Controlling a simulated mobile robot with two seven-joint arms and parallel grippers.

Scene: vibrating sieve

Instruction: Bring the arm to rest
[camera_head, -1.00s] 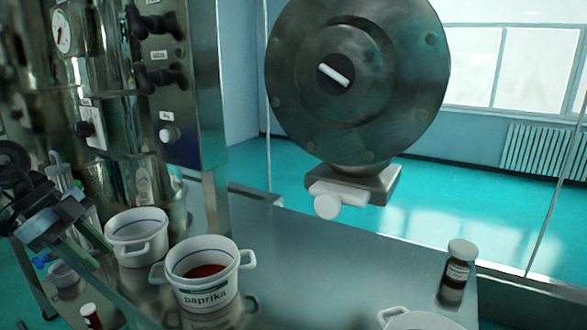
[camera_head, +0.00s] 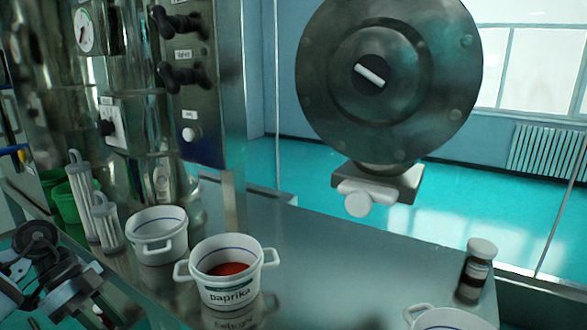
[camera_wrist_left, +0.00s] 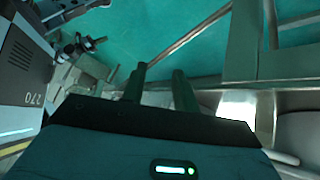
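My left arm is at the lower left of the head view, with its gripper (camera_head: 78,290) low beside the bench edge, left of the white pots. In the left wrist view, the two dark fingers of the left gripper (camera_wrist_left: 160,82) stand apart with nothing between them. Turquoise floor and metal frame bars lie beyond the fingertips. My right arm and gripper are not in view.
On the steel bench (camera_head: 330,270) stand an empty-looking white pot (camera_head: 158,250), a paprika pot (camera_head: 228,292), a brown jar (camera_head: 476,275) and a partly cut-off pot (camera_head: 448,320). A round metal machine part (camera_head: 420,110) hangs above. Clear tubes (camera_head: 82,200) stand at left.

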